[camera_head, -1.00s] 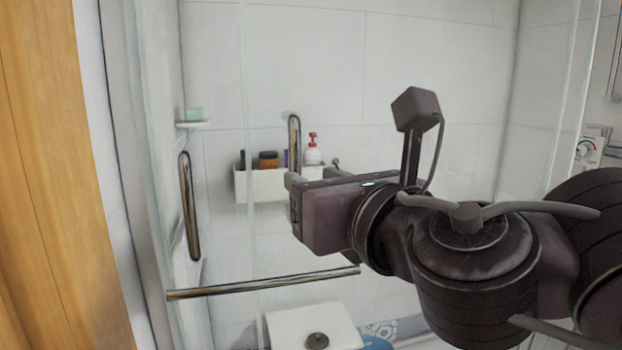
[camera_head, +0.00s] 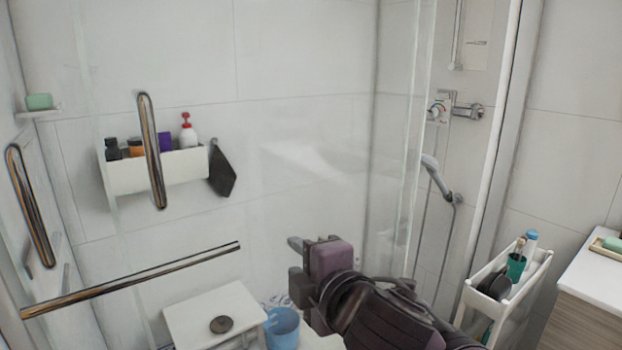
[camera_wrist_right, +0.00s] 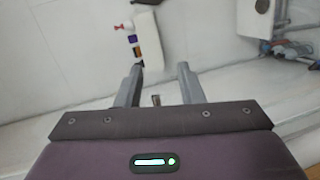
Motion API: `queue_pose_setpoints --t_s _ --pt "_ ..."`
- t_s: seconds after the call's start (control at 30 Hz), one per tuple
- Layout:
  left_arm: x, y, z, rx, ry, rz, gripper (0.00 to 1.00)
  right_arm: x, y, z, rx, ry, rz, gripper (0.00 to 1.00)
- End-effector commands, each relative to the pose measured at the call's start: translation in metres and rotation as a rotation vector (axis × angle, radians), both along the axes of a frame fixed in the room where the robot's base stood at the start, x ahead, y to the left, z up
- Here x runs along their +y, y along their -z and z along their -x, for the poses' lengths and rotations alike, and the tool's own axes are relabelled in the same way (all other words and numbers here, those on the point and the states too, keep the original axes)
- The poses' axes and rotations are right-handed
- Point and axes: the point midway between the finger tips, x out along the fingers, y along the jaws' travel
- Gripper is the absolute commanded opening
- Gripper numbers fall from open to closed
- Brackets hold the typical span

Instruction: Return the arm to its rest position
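My right gripper (camera_head: 296,263) is low in the middle of the head view, in front of the glass panel, with its arm coming in from the lower right. In the right wrist view its two fingers (camera_wrist_right: 159,84) stand apart, with nothing held between them. The wall and the white wall basket (camera_wrist_right: 148,40) show beyond the fingers. My left gripper is not in view.
The white wall basket (camera_head: 158,172) holds several bottles and jars. A long metal bar (camera_head: 135,280) crosses the left. A white stool (camera_head: 205,312) and a blue bucket (camera_head: 283,330) stand low beside the gripper. A white cart (camera_head: 500,280) stands at right.

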Motion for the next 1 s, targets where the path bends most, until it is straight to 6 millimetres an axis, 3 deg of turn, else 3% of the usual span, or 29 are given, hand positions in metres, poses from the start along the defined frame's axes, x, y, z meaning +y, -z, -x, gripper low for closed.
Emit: queue_pose_setpoints --t_s 0.03,0.17,0.3,0.4,0.6,0.9,1.0 --pt "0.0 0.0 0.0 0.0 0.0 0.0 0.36 -0.016 0.03 0.0 0.116 0.063 -0.083 0.34" --pt "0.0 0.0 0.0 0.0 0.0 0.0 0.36 -0.059 0.1 0.007 0.39 0.261 -0.29 0.34" --pt "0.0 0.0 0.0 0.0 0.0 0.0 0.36 -0.107 0.178 0.036 0.67 0.514 -0.485 0.34" --pt "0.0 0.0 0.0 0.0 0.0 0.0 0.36 -0.136 0.224 0.064 0.827 0.691 -0.59 0.34" --pt "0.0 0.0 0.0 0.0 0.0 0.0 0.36 -0.174 0.282 0.118 1.022 0.966 -0.716 0.34" --pt "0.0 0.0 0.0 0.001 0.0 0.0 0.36 -0.213 0.332 0.193 1.197 1.304 -0.819 0.34" --pt "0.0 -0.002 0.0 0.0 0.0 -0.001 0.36 -0.212 0.357 0.185 1.206 1.313 -0.813 0.34"
